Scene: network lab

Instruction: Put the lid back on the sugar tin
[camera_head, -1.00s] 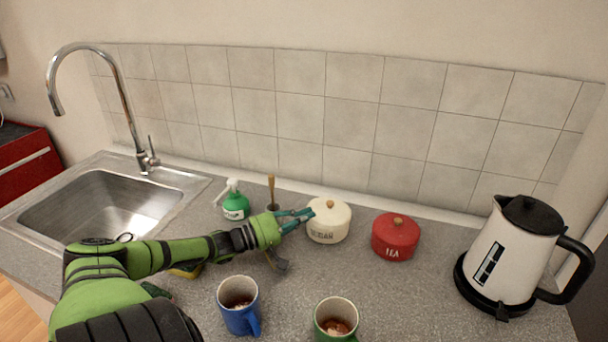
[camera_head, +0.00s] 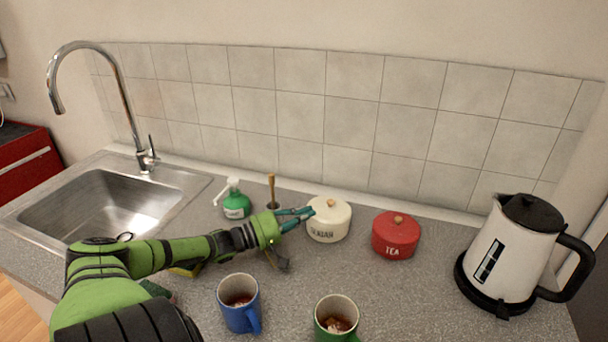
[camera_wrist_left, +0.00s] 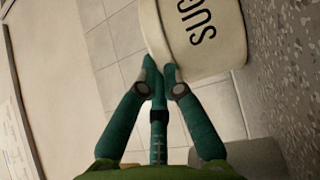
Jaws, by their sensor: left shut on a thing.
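The cream sugar tin (camera_head: 328,233) stands upright on the counter, and its lettering also shows in the left wrist view (camera_wrist_left: 207,38). Its cream lid (camera_head: 341,210) with a wooden knob is on top of it. I see no clear gap between lid and tin, but cannot tell whether it is fully seated. My left gripper (camera_head: 308,212) comes in from the left and is shut on the lid's left edge. In the left wrist view its fingertips (camera_wrist_left: 159,70) are close together at the lid's rim, which partly hides behind them. My right gripper is not in view.
A red tea tin (camera_head: 396,237) stands right of the sugar tin. A white kettle (camera_head: 512,258) is farther right. A blue mug (camera_head: 238,309) and a green mug (camera_head: 335,320) stand in front. A green bottle (camera_head: 236,205) is behind my left arm. The sink (camera_head: 95,215) is at left.

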